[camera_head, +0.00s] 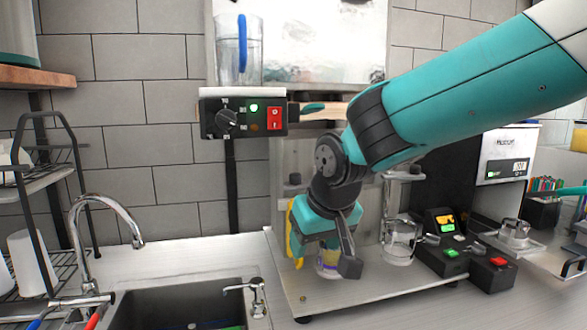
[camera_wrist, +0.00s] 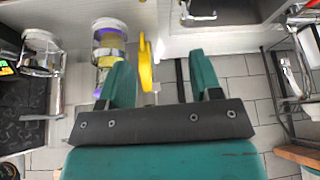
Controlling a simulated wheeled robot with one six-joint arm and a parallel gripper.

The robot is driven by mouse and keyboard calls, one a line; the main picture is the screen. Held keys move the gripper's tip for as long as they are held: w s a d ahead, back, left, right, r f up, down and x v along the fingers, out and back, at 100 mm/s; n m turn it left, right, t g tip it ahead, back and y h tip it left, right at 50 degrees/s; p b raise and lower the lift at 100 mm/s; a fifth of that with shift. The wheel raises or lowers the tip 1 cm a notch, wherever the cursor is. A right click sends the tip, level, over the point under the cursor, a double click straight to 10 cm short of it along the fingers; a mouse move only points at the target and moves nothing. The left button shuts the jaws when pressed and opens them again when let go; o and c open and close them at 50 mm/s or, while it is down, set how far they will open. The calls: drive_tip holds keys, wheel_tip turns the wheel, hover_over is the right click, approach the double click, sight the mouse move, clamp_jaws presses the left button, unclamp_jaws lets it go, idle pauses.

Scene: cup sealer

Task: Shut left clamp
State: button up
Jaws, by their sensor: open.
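The left clamp shows as a yellow handle (camera_head: 295,238) at the left edge of my gripper in the head view. In the wrist view this yellow handle (camera_wrist: 146,66) stands between my open fingers, closer to the left one, and I see no contact. My gripper (camera_wrist: 162,62) is open and empty. In the head view my gripper (camera_head: 322,228) hangs over the machine's base plate and hides most of the clamp. A cup with yellow and purple contents (camera_wrist: 110,45) sits beside the handle in the wrist view. In the head view this cup (camera_head: 328,264) is partly hidden.
A clear cup in a metal holder (camera_head: 400,243) stands to the right, with a black button box (camera_head: 447,250) beyond it. A sink (camera_head: 180,305) and tap (camera_head: 105,215) lie to the left. A black control box (camera_head: 243,117) hangs above.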

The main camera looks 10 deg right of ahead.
drive_tip(key=w+r+m+t+h+p, duration=0.1)
drive_tip(key=w+r+m+t+h, duration=0.25)
drive_tip(key=w, duration=1.05)
drive_tip(key=m+t+h+p, duration=0.1)
drive_tip(key=m+t+h, duration=0.1)
drive_tip(key=m+h, duration=0.3)
approach(294, 174)
drive_tip(key=x, duration=0.2)
drive_tip(key=shift+t, duration=0.25)
drive_tip(key=p+x, duration=0.3)
drive_tip(key=x, duration=0.3)
drive_tip(key=shift+d, duration=0.2)
drive_tip(key=shift+w+d+f+p, duration=0.3)
drive_tip(key=shift+w+f+p, duration=0.1)
drive_tip(key=shift+w, duration=0.15)
clamp_jaws()
drive_tip(key=shift+a, duration=0.1)
